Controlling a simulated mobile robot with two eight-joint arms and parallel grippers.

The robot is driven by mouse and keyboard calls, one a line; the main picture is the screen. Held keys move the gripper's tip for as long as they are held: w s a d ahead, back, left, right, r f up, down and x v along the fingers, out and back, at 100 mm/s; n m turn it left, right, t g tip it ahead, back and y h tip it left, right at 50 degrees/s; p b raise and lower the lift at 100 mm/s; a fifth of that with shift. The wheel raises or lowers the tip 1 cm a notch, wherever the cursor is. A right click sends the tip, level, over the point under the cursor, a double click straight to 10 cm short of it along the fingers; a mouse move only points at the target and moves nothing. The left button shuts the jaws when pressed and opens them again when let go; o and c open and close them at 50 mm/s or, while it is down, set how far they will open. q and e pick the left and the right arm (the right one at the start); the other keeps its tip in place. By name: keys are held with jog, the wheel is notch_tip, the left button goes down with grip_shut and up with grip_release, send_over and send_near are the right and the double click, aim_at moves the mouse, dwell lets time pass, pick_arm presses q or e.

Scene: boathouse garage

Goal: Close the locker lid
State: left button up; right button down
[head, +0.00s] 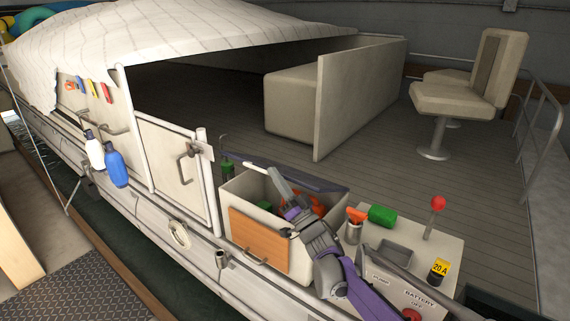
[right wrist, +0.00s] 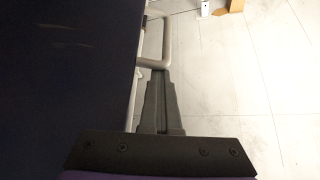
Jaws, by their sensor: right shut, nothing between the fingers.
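The locker (head: 228,190) is an open cream box with a wooden front panel (head: 257,238) at the boat's side. Its dark lid (head: 325,184) stands raised along the back edge; orange and green things show inside. My right gripper (head: 277,180) reaches over the box from the lower right, its tip overlapping the lid in the head view. In the right wrist view the gripper (right wrist: 160,76) is shut and empty, beside a large dark surface (right wrist: 65,65) that looks like the lid. I cannot tell whether they touch. My left gripper is not in view.
Right of the locker is a battery console (head: 410,262) with a red-knobbed lever (head: 437,204) and a green cylinder (head: 381,215). A post and gate (head: 172,160) stand to the left. The deck (head: 395,180) behind is clear up to the seat (head: 452,99).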

notch_tip(320, 180, down, 6)
jog(key=s+a+b, duration=0.1)
jog(key=s+b, duration=0.1)
jog(key=b, duration=0.1)
jog(key=shift+a, duration=0.25)
jog(key=shift+f, duration=0.15)
